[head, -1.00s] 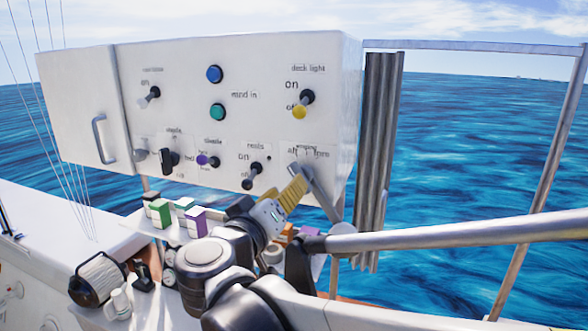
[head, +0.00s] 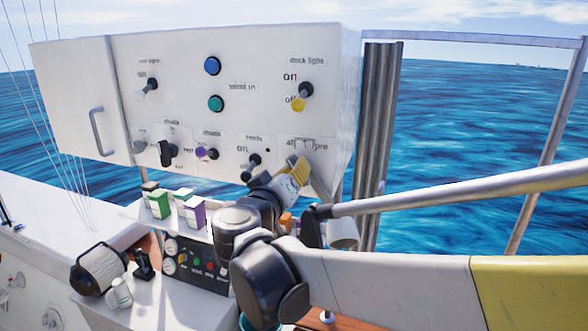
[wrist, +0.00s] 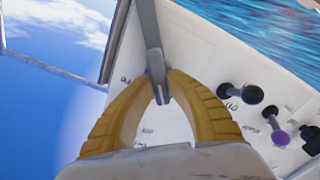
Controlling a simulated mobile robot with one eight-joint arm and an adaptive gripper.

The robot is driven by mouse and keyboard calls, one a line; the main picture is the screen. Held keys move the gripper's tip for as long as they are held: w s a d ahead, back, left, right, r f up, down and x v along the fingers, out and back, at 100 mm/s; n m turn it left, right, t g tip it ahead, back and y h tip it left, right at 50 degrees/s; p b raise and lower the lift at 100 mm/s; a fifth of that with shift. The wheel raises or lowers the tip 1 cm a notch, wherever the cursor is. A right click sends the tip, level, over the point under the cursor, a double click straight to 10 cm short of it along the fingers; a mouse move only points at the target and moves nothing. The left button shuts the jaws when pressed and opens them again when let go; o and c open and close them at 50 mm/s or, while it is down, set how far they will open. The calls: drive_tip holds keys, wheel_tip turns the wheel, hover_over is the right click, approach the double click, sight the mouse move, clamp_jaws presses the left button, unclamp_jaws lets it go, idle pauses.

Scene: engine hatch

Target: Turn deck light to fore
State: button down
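The deck light switch (head: 303,97) is at the upper right of the white panel, marked "on" above and "off" below. Its yellow-tipped lever points down toward "off". Below it, a grey lever (head: 319,180) slants down and right under a label with "aft" and "fore"; the word above is unclear. My gripper (head: 299,167) is at this grey lever, well below the deck light switch. In the wrist view my yellow fingers (wrist: 161,88) converge on the grey lever (wrist: 152,35), with its end between the fingertips. The finger contact is partly hidden in the head view.
A black lever (head: 252,165) sits just left of my gripper, and a purple-tipped switch (head: 204,153) lies farther left. Blue (head: 212,66) and green (head: 216,103) buttons are higher up. A shelf below holds small boxes (head: 160,204). A vertical grey post (head: 376,140) stands right of the panel.

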drive_tip(key=shift+m, duration=0.4)
drive_tip(key=m+b, duration=0.1)
drive_tip(key=m, duration=0.1)
drive_tip(key=shift+d+m+b, duration=0.15)
drive_tip(key=shift+m+b, duration=0.15)
drive_tip(key=shift+b, duration=0.05)
drive_tip(key=m+b, duration=0.1)
drive_tip(key=m, duration=0.2)
drive_tip(key=shift+s+d+m, duration=0.1)
drive_tip(key=shift+m, duration=0.2)
drive_tip(key=m+b, duration=0.1)
drive_tip(key=m, duration=0.2)
drive_tip(key=m+b, duration=0.1)
drive_tip(key=m, duration=0.2)
drive_tip(key=shift+d+m, duration=0.2)
drive_tip(key=shift+m, duration=0.2)
drive_tip(key=shift+s, duration=0.1)
drive_tip(key=c, duration=1.3)
unclamp_jaws()
drive_tip(key=shift+d, duration=0.1)
drive_tip(key=shift+c, duration=0.2)
